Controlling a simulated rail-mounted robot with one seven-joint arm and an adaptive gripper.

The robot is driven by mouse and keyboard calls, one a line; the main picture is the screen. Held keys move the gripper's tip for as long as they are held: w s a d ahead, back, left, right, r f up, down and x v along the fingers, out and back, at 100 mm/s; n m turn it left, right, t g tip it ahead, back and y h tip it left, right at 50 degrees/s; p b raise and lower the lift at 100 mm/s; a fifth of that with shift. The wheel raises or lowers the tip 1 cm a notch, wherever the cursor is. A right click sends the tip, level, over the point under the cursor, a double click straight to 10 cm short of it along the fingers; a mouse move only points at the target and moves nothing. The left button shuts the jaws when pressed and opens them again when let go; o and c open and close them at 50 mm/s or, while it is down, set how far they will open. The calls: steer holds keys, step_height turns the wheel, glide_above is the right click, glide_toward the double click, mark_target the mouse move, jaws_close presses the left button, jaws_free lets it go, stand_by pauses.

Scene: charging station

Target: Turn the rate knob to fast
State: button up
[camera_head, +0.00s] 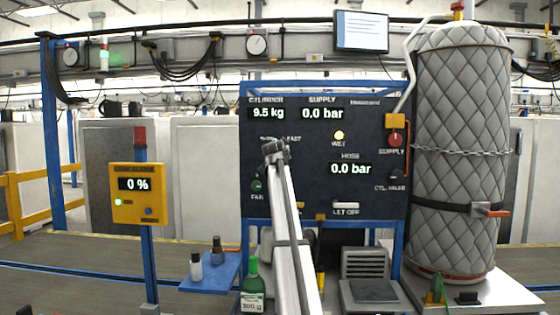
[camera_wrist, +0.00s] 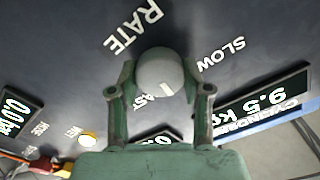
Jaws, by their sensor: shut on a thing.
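The rate knob (camera_wrist: 160,75) is a round grey knob on the dark panel (camera_head: 370,190). In the wrist view it sits between the two fingers of my gripper (camera_wrist: 160,92), which is shut on it. A pale mark shows on the knob's lower edge, on the gripper's side. The RATE label (camera_wrist: 133,25) is above the knob in that view, SLOW (camera_wrist: 222,52) is to the right, and FAST (camera_wrist: 150,101) is below, partly covered. In the head view my gripper (camera_head: 275,150) is at the panel and hides the knob.
The panel carries displays for cylinder weight (camera_head: 267,113) and supply pressure, a lit yellow WET lamp (camera_head: 339,135) and a red supply knob (camera_head: 395,139). A quilted cylinder (camera_head: 461,150) stands right. A yellow box reading 0 % (camera_head: 137,193) and a green bottle (camera_head: 253,285) are left.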

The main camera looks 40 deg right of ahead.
steer(key=shift+m+b, duration=3.3)
steer(key=shift+m, duration=0.5)
steer(key=shift+r, duration=0.1)
steer(key=o, duration=1.2)
steer(key=shift+c, duration=0.2)
steer(key=v, duration=1.2)
